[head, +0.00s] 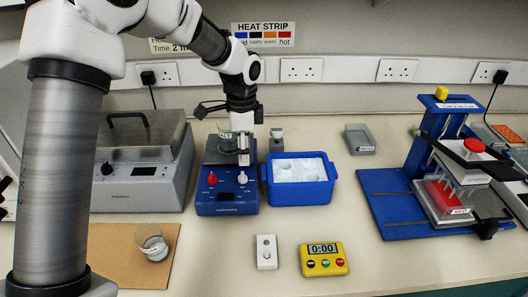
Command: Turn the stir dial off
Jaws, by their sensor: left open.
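The blue stirrer hotplate (227,203) stands left of centre on the bench. A red dial (212,179) is on the left of its sloped front and a white dial (243,178) on the right. The dial labels and pointer marks are too small to read, so I cannot tell which is the stir dial by its label. My left gripper (244,158) is open and points down, its tips close above and behind the white dial. I cannot tell if they touch it. A small vessel (227,142) on the plate is partly hidden by the gripper. My right gripper is not seen.
A blue tub of ice (331,184) stands close right of the hotplate, and a grey bench unit (138,190) close left. A white device (266,253) and yellow timer (323,260) lie in front. A beaker (150,240) stands front left; a blue pipetting stand (385,205) is right.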

